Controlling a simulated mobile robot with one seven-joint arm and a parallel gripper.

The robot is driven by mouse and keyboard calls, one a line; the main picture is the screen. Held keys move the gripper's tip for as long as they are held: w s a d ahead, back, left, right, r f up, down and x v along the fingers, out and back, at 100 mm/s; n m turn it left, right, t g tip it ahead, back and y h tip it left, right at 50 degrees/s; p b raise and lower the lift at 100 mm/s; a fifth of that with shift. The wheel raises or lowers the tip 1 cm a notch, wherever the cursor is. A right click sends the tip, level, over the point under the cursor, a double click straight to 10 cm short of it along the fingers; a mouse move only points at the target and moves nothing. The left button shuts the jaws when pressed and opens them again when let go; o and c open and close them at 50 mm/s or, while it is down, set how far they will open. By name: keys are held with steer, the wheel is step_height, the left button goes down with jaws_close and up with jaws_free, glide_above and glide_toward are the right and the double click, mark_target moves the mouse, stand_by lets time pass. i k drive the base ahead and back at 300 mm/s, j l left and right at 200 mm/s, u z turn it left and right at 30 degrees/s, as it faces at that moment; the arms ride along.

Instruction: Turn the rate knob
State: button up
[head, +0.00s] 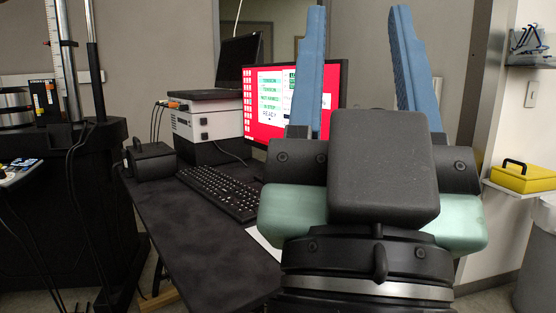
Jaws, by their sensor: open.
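My gripper (358,14) fills the right half of the head view. Its two long blue fingers point up and stand wide apart, with nothing between them. I cannot pick out the rate knob. A small control panel (17,172) with coloured spots is cut off by the left edge, too small to tell whether a knob is on it. My gripper is well to the right of this panel. My gripper also covers part of the monitor and desk.
A dark desk (185,235) holds a keyboard (218,192), a red-screened monitor (264,88), a white box (208,130) and a black weight-like block (152,161). A dark test frame (75,215) stands at left. A yellow case (522,178) sits on a right shelf.

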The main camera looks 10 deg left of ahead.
mark_target(185, 107)
steer(key=i+j+z, duration=0.1)
steer(key=j+z, duration=0.6)
steer(key=j, duration=0.2)
steer(key=j+z, duration=0.3)
steer(key=j, duration=2.3)
steer(key=k+j, duration=0.1)
steer(key=j, duration=2)
